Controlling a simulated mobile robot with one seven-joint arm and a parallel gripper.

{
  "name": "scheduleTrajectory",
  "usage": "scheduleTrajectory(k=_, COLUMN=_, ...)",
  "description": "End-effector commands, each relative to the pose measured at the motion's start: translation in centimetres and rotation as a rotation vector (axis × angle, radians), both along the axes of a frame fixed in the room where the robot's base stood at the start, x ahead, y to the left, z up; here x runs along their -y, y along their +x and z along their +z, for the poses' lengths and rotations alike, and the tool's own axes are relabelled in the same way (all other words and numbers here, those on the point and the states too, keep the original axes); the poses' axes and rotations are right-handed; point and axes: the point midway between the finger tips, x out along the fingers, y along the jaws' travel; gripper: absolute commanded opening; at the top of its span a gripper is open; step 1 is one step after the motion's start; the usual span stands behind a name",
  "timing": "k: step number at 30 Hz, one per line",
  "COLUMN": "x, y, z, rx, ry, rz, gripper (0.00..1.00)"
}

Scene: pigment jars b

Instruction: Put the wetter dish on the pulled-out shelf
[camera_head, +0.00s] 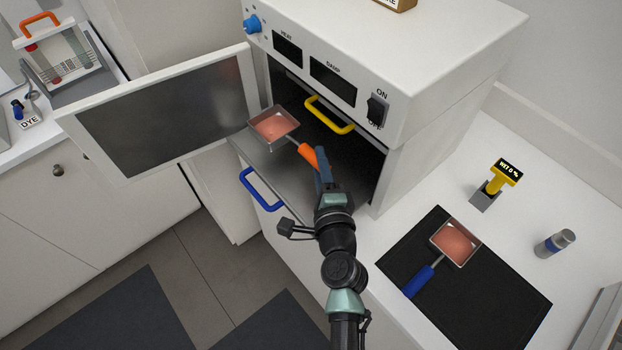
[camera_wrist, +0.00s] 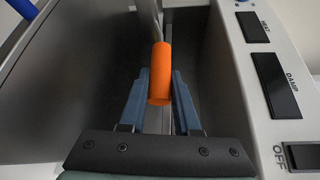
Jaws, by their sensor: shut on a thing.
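My gripper (camera_head: 322,168) is shut on the orange handle (camera_head: 308,156) of a square metal dish (camera_head: 274,126) with pinkish-orange contents. The wrist view shows the orange handle (camera_wrist: 160,75) between the two blue fingers (camera_wrist: 161,100). The held dish is at the oven's open front, over or near the pulled-out grey shelf (camera_head: 268,172) with a blue handle (camera_head: 262,190). I cannot tell whether it touches the shelf. A second square dish (camera_head: 455,243), with a blue handle (camera_head: 418,282) and similar contents, lies on a black mat (camera_head: 500,300) at right.
The white oven (camera_head: 440,60) has its door (camera_head: 165,110) swung open left. A yellow handle (camera_head: 330,115) sits inside, above the grey shelf. A yellow meter (camera_head: 506,172) stands in a grey holder, its reading unclear.

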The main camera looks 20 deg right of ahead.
Motion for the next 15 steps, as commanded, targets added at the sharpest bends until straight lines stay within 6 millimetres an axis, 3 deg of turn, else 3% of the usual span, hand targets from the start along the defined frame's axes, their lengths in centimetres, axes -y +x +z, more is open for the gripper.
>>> scheduleTrajectory(k=1, x=0.1, y=0.1, z=-1.4, rx=0.004, ry=0.0, rz=-0.002, gripper=0.0)
scheduleTrajectory(k=8, x=0.1, y=0.1, z=-3.0, rx=0.006, ry=0.001, rz=-0.002, gripper=0.0)
scheduleTrajectory(k=15, x=0.1, y=0.1, z=-6.0, rx=0.005, ry=0.0, rz=-0.003, gripper=0.0)
